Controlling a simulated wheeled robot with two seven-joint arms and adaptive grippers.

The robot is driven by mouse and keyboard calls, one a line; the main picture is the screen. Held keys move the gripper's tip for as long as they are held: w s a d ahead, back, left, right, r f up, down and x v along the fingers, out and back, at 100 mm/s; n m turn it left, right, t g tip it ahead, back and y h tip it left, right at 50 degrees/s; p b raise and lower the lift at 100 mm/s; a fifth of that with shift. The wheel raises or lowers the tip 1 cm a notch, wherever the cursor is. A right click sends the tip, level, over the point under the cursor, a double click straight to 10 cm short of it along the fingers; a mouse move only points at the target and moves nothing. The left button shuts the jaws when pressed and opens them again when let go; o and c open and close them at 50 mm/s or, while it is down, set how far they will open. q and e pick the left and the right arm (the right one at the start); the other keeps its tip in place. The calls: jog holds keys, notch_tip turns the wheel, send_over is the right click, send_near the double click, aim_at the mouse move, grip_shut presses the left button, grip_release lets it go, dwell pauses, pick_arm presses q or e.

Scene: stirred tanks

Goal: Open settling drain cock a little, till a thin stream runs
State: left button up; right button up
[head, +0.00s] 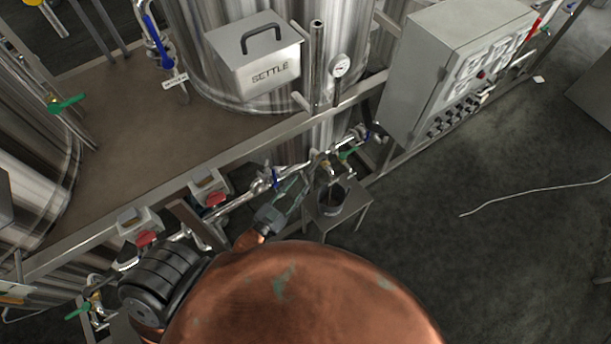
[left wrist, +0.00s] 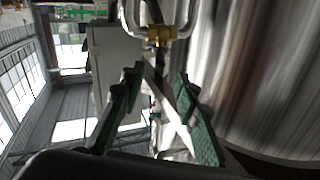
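The tank marked SETTLE (head: 270,74) stands at the back. Below the frame rail in front of it is a cluster of brass and steel pipework, with a small green-handled cock (head: 349,153) at its right end. A brass fitting (left wrist: 160,33) also shows beyond my fingers in the left wrist view. My left gripper (head: 293,190) is to the lower left of the cock, apart from it. Its two green-padded fingers (left wrist: 166,100) are spread, with nothing held between them. I cannot make out any stream. My right gripper is not in view.
A dark vessel (head: 332,198) stands on a small metal stand (head: 352,213) below the cock. A grey control box (head: 440,70) stands to the right. The floor at right is open, with a pale hose (head: 520,193) on it.

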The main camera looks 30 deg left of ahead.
pick_arm(q)
jog(key=shift+s+a, duration=0.15)
jog(key=shift+s, duration=0.8)
jog(key=shift+c, duration=0.3)
